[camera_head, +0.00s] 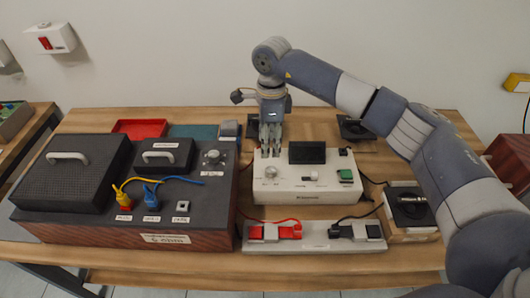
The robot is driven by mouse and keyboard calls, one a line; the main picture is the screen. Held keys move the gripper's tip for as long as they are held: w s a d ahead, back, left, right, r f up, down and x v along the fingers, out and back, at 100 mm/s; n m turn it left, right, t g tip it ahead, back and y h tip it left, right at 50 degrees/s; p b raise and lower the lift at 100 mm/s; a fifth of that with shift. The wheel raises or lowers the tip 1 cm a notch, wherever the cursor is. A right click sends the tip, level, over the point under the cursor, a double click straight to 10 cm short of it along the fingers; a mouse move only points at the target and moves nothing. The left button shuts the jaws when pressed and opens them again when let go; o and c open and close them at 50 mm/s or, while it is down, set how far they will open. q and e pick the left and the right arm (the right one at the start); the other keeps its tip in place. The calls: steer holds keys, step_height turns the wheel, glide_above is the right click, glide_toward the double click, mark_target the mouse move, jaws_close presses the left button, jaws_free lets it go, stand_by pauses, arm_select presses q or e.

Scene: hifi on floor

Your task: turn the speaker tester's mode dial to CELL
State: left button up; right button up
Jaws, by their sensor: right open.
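A white box with a dark screen (307,152), which I take to be the speaker tester (320,190), stands mid-table. A round light dial (270,172) sits at the left of its top. Its labels are too small to read, so I cannot tell the dial's setting. My right gripper (270,150) points down over the left back part of the tester, just behind the dial in the picture. It is open, with nothing seen between its fingers. I cannot tell how high the fingertips are above the box. My left gripper is not in view.
A large dark-topped wooden box (100,238) with handles, a knob (211,156) and yellow and blue plugs stands at left. A strip with red and black clips (315,234) lies in front of the tester. Speaker units stand at right. A red tray (140,128) lies behind.

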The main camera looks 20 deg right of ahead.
mark_target(271, 170)
steer(key=f, duration=0.1)
steer(key=s+f+p, duration=0.1)
steer(key=f, duration=0.1)
steer(key=shift+s+d+f, duration=0.2)
steer(key=shift+s+f, duration=0.05)
steer(key=f, duration=0.1)
steer(key=f+p, duration=0.1)
steer(key=f, duration=0.1)
steer(key=shift+w+f, duration=0.2)
steer(key=shift+f, duration=0.05)
step_height(271, 170, down, 3)
steer(key=shift+f+p, duration=0.1)
steer(key=shift+p, duration=0.2)
steer(key=shift+w, duration=0.1)
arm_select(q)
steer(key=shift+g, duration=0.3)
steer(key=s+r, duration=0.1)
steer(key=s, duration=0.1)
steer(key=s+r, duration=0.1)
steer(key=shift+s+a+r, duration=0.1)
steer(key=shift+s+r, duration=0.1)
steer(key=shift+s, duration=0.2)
arm_select(e)
steer(key=c, duration=1.1)
